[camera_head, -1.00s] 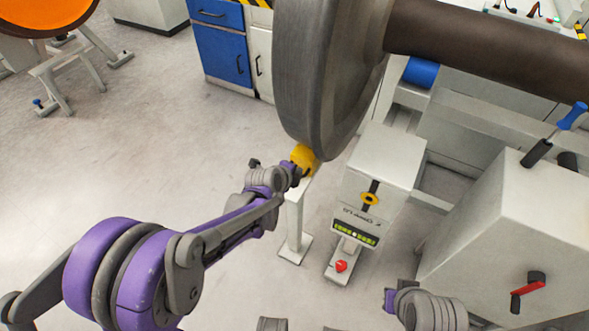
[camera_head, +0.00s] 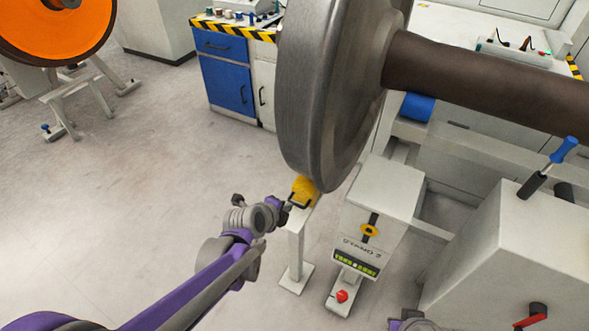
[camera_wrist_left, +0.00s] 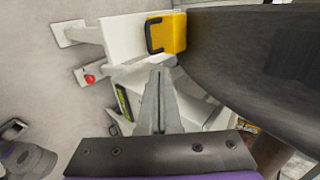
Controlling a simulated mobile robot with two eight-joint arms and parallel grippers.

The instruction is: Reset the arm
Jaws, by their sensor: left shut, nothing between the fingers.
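My left arm comes in from the lower left in the head view. Its gripper (camera_head: 287,207) is beside a yellow block with a dark handle (camera_head: 303,191), just under the large grey wheel (camera_head: 325,95). In the left wrist view the two fingers (camera_wrist_left: 160,76) are together with nothing between them. The yellow block (camera_wrist_left: 172,33) is just beyond their tips there, against the dark wheel (camera_wrist_left: 240,60). Of my right arm only a small grey and purple part shows at the bottom edge of the head view; its fingers are not visible.
A white post (camera_head: 296,250) stands below the yellow block. A white device with a red button (camera_head: 342,296) and a white cabinet with a red handle (camera_head: 515,240) are to the right. Blue drawers (camera_head: 226,85) stand behind.

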